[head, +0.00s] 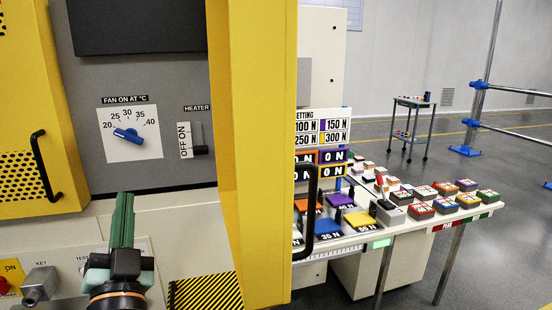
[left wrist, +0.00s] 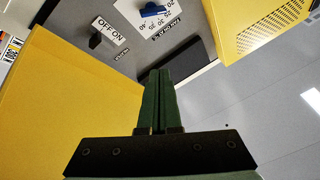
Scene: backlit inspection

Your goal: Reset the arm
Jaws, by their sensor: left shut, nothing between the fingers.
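My left gripper (head: 124,196) comes up from the bottom in the head view, in front of the lower edge of an open cabinet. Its green fingers are together with nothing between them. In the left wrist view the gripper (left wrist: 158,72) also shows shut, apart from the panel behind it. My right gripper is in neither view.
A grey panel with a blue fan knob (head: 128,135) and a heater switch (head: 199,140) lies behind. A yellow door (head: 264,150) with a black handle (head: 304,215) stands open to the right of my left gripper. A key switch (head: 40,285) is at lower left. A table with colored blocks (head: 420,210) is at right.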

